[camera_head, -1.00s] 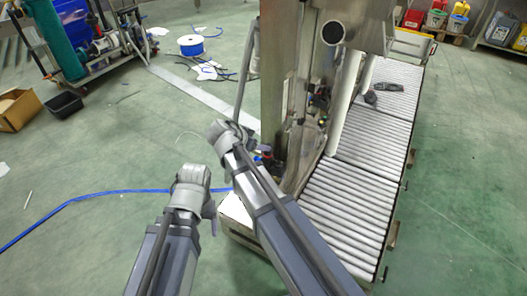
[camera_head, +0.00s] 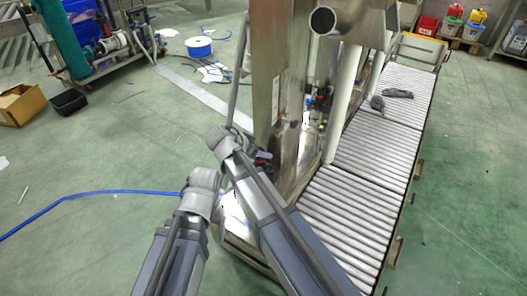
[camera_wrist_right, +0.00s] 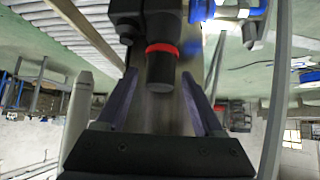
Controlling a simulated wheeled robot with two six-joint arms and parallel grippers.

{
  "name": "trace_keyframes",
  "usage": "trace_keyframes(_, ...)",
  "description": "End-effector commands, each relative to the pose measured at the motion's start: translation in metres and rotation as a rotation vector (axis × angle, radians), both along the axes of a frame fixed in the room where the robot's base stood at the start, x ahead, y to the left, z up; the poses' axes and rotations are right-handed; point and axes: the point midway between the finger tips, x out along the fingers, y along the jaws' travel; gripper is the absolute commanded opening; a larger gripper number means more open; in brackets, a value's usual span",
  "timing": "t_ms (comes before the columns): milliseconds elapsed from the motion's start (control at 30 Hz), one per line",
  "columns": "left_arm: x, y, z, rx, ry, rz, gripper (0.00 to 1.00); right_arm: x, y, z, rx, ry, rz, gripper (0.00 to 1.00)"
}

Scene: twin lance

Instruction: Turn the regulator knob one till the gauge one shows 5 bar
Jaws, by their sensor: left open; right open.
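The regulator knob, a dark cylinder with a red ring (camera_wrist_right: 160,66), shows in the right wrist view, hanging from dark fittings. My right gripper (camera_wrist_right: 160,84) is open, with one finger on each side of the knob in the picture. I cannot tell whether either finger touches it. In the head view the right arm reaches to the lower part of the steel machine, and its fingers are mostly hidden. My left gripper (camera_head: 217,211) is open, small in the head view, beside and below the right wrist. I cannot make out a gauge face in either view.
The steel machine column (camera_head: 275,90) stands close ahead of my arms. A roller conveyor (camera_head: 350,205) runs along its right side, with dark items (camera_head: 397,94) on it. A blue hose (camera_head: 90,192) lies on the floor at left. Blue fittings (camera_wrist_right: 222,12) sit beside the knob.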

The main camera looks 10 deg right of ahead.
Motion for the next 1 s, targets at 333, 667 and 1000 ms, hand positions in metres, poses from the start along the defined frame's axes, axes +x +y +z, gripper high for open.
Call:
trace_keyframes(333,-0.0001,0.0001,0.0005,0.0,0.0,0.0,0.78,0.0,-0.0003,0.0005,0.0,0.0,0.0,0.4)
trace_keyframes(667,-0.0001,0.0001,0.0005,0.0,0.0,0.0,0.78,0.0001,-0.0003,0.0005,0.0,0.0,0.0,0.03)
trace_keyframes(1000,0.0,0.0,0.0004,0.0,0.0,0.0,0.78,-0.0004,-0.0006,0.0006,0.0,-0.001,0.011,0.0)
